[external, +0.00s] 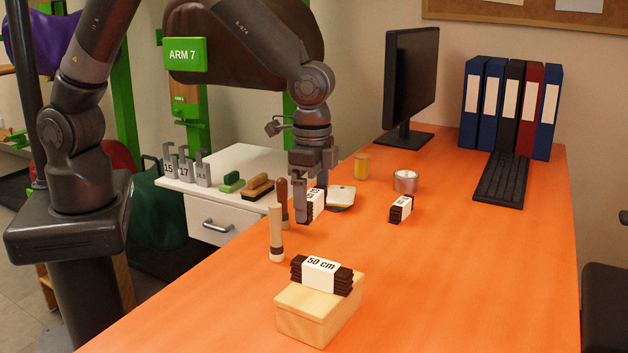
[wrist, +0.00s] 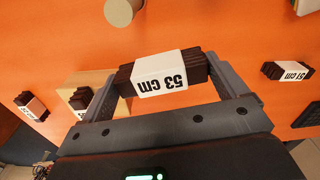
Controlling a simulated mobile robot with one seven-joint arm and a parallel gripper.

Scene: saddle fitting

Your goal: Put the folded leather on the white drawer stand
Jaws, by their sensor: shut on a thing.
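My gripper (external: 304,203) is shut on a folded dark brown leather with a white band (external: 317,203). In the wrist view the band of this held leather (wrist: 162,75) reads 53 cm, and it sits between both fingers. The gripper is low over the orange table; I cannot tell whether the leather touches it. The white drawer stand (external: 252,162) is left of the table and gripper, with free top surface toward its back. Other folded leathers are a 50 cm one (external: 321,273) on a wooden box (external: 307,311) and one farther right (external: 401,208).
On the stand are numbered metal pieces (external: 187,168), a green block (external: 230,181) and a brown brush (external: 259,188). Near the gripper on the orange table (external: 450,270) stand a wooden-handled tool (external: 276,233), a yellow jar (external: 362,166) and a metal tin (external: 405,181). A monitor (external: 411,85) stands behind.

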